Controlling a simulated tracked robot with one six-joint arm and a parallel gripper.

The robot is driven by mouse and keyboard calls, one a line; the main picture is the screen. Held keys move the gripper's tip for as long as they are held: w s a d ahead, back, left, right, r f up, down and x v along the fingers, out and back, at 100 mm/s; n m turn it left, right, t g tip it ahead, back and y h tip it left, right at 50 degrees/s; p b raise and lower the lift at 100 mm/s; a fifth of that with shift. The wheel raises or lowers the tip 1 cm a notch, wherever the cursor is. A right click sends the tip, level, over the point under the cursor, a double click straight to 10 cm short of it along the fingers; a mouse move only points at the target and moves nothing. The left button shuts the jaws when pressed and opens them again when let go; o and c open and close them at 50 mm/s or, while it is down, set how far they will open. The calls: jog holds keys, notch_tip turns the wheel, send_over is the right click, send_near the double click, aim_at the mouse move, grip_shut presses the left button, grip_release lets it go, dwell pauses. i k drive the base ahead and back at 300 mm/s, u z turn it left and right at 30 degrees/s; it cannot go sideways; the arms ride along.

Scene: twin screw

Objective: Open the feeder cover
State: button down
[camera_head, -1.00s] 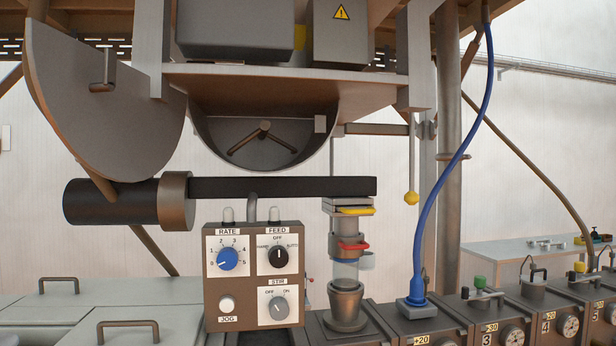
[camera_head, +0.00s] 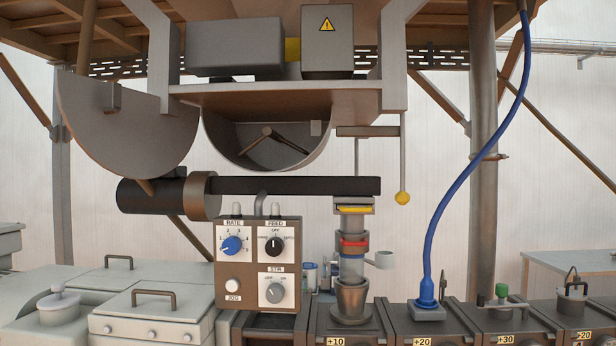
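The feeder cover appears to be the grey half-round plate (camera_head: 130,135) at upper left, with a small handle block near its top edge. It stands off to the left of the feeder's half-round trough (camera_head: 315,150). The trough's open end shows a dark interior with a brown stirrer arm inside. A black bar and a black cylinder with a brown collar (camera_head: 202,195) lie just below both. My gripper is not in view.
A brown control box (camera_head: 257,265) with RATE, FEED and STIR knobs stands below the bar. A sight-glass column (camera_head: 353,255) with yellow and red slides is right of it. A yellow-knobbed rod (camera_head: 402,197) and a blue hose (camera_head: 465,180) hang further right.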

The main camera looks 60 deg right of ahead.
aim_at(140, 141)
jog(key=k, duration=0.9)
jog(key=z, duration=0.5)
jog(key=k, duration=0.7)
jog(key=u, duration=0.4)
jog(key=i, duration=1.5)
jog(key=z, duration=0.45)
